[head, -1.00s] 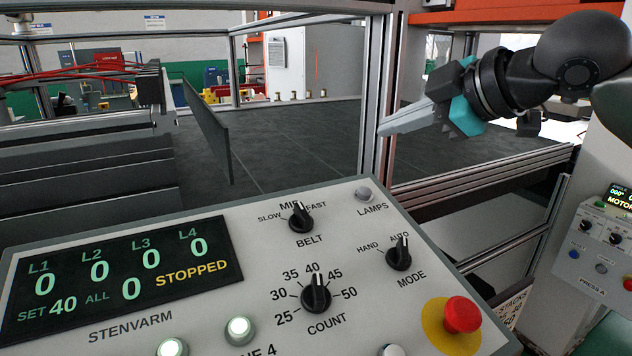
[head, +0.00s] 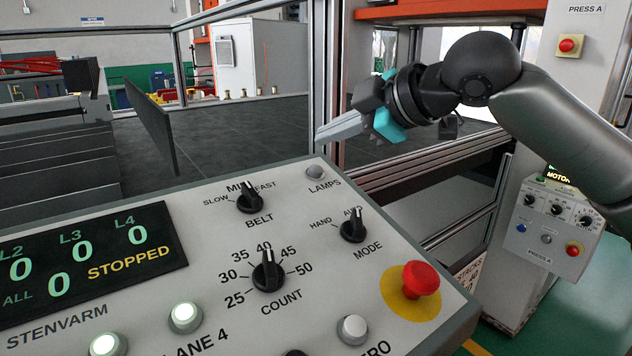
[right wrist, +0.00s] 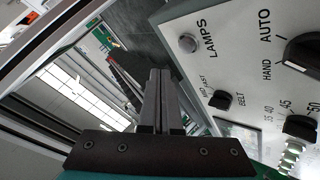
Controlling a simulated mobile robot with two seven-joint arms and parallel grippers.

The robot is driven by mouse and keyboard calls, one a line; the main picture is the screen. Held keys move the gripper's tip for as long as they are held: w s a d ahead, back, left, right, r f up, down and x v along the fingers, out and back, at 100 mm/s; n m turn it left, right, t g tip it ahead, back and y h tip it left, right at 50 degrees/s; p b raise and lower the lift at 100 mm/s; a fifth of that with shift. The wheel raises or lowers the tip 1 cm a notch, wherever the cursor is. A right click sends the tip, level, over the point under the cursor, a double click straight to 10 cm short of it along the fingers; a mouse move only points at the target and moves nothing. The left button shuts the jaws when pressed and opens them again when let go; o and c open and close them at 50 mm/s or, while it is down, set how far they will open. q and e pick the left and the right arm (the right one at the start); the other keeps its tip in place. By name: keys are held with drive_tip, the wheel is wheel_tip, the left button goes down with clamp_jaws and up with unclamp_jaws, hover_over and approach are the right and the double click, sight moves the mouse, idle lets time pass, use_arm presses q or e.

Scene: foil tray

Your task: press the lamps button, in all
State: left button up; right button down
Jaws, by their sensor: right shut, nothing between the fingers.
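The lamps button (head: 314,172) is a small grey round button at the top right of the light control panel (head: 215,222), above the printed word LAMPS. It also shows in the right wrist view (right wrist: 188,43), up and to the right of the fingertips. My right gripper (head: 320,138) is shut and empty. In the head view its tips lie just above the button, pointing left; in the right wrist view the fingers (right wrist: 160,72) are together and apart from the button. My left gripper is not in view.
The panel also carries the belt knob (head: 250,197), mode knob (head: 353,225), count knob (head: 268,270), a red mushroom button (head: 421,278) and lit white buttons (head: 186,317). A metal frame post (head: 325,80) stands behind the right gripper. A second control box (head: 548,225) is at right.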

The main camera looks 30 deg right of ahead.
sight(316, 170)
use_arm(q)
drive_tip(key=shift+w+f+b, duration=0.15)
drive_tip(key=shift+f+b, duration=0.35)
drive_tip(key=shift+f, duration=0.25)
use_arm(e)
drive_tip(key=shift+w+f, duration=0.25)
drive_tip(key=shift+f, duration=0.45)
drive_tip(key=shift+w+f, duration=0.2)
drive_tip(key=shift+f, duration=0.45)
drive_tip(key=shift+f, duration=0.1)
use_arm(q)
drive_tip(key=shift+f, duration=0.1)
use_arm(e)
drive_tip(key=shift+w+f, duration=0.1)
drive_tip(key=shift+f, duration=0.2)
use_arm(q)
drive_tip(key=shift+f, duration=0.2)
use_arm(e)
drive_tip(key=shift+w+f, duration=0.1)
drive_tip(key=shift+f, duration=0.4)
idle(0.5)
idle(0.4)
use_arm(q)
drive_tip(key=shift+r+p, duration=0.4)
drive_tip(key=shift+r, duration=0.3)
use_arm(e)
drive_tip(key=shift+s+r, duration=0.2)
drive_tip(key=shift+r, duration=0.7)
drive_tip(key=shift+r, duration=0.1)
